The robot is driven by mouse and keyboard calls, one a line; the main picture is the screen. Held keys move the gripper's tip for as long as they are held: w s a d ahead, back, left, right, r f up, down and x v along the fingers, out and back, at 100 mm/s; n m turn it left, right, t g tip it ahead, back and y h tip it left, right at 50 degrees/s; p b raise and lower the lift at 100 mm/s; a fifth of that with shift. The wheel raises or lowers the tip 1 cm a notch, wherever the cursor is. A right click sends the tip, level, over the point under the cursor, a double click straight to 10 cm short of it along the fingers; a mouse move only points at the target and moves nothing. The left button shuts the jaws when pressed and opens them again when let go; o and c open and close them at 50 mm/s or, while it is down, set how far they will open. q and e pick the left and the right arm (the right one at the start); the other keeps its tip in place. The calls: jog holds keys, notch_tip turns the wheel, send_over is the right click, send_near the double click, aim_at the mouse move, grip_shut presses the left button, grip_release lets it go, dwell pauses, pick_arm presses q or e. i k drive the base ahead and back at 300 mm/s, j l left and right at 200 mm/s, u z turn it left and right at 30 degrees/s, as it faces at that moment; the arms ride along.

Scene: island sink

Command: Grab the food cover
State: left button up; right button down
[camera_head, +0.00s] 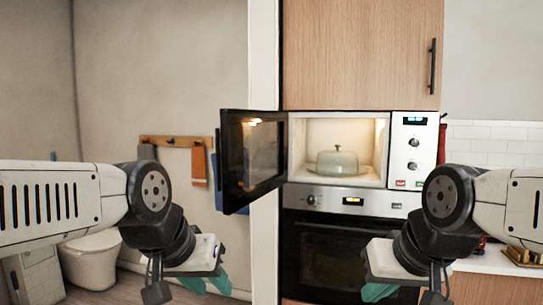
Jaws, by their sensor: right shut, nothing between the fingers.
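The food cover (337,162) is a pale, grey-green dome with a knob on top. It stands inside the lit microwave (300,150), on what looks like a plate or turntable. The microwave door (254,160) is swung open to the left. My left gripper (207,284) is low and left of the microwave, pointing down and away; its teal fingertips show apart and nothing is seen between them. My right gripper (379,291) is low in front of the oven, below the microwave; its fingers are shut and empty. Neither gripper touches the cover.
An oven (330,255) is built in below the microwave. The open door sticks out between my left arm and the cavity. A counter (490,262) lies at the right. A toilet (92,260) and a hook rail with towels (199,165) are at the left.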

aim_at(337, 161)
jog(key=i+j+z, duration=0.35)
jog(key=i+j, duration=0.15)
jog(key=j, duration=0.2)
jog(key=i+j+z, duration=0.15)
jog(key=j, duration=0.25)
jog(key=i+j+z, duration=0.15)
jog(key=j, duration=0.25)
jog(key=j+z, duration=0.45)
jog(key=j, duration=0.15)
jog(key=j+z, duration=0.45)
jog(key=j, duration=0.15)
jog(key=k+j+u, duration=0.15)
jog(key=k, duration=0.2)
jog(key=l, duration=0.05)
